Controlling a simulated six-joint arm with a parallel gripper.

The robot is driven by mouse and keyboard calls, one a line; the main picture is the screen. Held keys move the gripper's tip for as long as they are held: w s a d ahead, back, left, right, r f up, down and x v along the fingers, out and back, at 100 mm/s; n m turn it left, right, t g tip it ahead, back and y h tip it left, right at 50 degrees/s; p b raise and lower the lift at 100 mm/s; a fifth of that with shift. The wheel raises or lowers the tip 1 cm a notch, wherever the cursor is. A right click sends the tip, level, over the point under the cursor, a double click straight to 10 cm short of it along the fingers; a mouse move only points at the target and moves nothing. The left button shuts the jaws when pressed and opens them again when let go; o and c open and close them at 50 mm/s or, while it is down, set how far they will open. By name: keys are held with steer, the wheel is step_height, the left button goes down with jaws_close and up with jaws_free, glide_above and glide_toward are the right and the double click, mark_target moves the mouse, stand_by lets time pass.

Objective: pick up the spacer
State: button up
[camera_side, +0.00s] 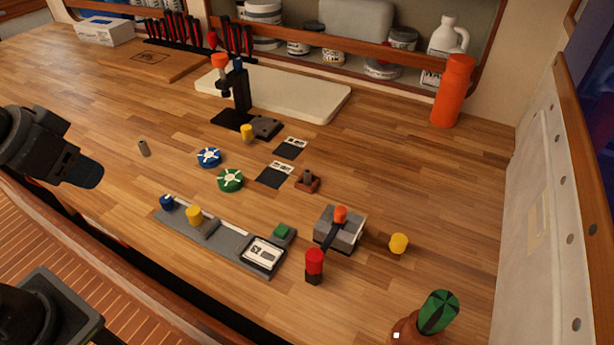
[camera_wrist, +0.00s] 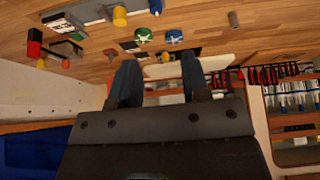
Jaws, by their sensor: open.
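A small grey-brown cylinder (camera_side: 144,148), which looks like the spacer, stands alone on the wooden bench at left in the side view. It also shows near the top right of the wrist view (camera_wrist: 233,19). My gripper (camera_side: 90,174) is at the left edge of the side view, left of and apart from the cylinder. In the wrist view its two blue fingers (camera_wrist: 160,72) are spread with nothing held between them. A similar small cylinder (camera_side: 307,175) sits on a brown block right of centre; which one is the spacer is not marked.
A blue-and-white disc (camera_side: 209,157) and a green-and-white disc (camera_side: 230,180) lie right of the lone cylinder. A long grey fixture (camera_side: 225,240) lies in front. A black stand (camera_side: 238,90) and a pale board (camera_side: 315,96) are behind. Bench around the lone cylinder is clear.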

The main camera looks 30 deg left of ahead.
steer(key=shift+o, duration=0.3)
steer(key=w+d+r+m+g, duration=0.1)
steer(key=w+d+r+m, duration=0.2)
steer(key=w+r, duration=0.35)
steer(key=m+g, duration=0.5)
steer(key=m, duration=0.3)
glide_above(308, 171)
step_height(308, 171, down, 7)
step_height(308, 171, down, 14)
steer(key=shift+r, duration=0.1)
steer(key=shift+c, duration=0.2)
